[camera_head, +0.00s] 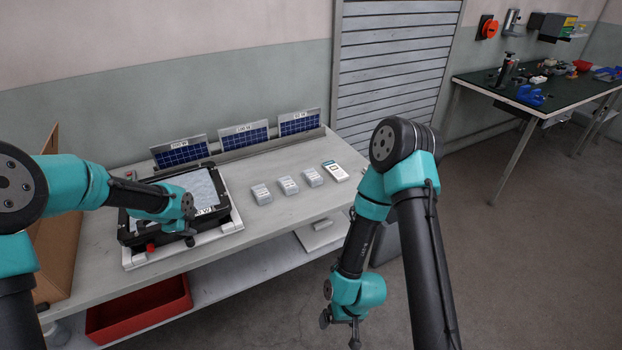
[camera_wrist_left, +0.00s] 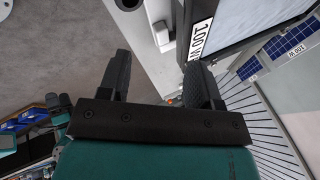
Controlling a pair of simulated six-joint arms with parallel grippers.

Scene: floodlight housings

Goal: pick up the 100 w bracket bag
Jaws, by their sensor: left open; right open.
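My left gripper (camera_head: 190,226) is open and empty at the right front of a black floodlight housing (camera_head: 126,236). In the left wrist view its spread fingers (camera_wrist_left: 157,78) are beside the housing's "100 W" label (camera_wrist_left: 201,38). My right gripper (camera_head: 342,330) is open, hanging low in front of the table, away from the packets.
Three labelled solar panels (camera_head: 245,135) stand along the table's back. A cardboard box (camera_head: 60,225) is at the left and a red bin (camera_head: 140,308) on the lower shelf. The table's front right (camera_head: 290,215) is clear.

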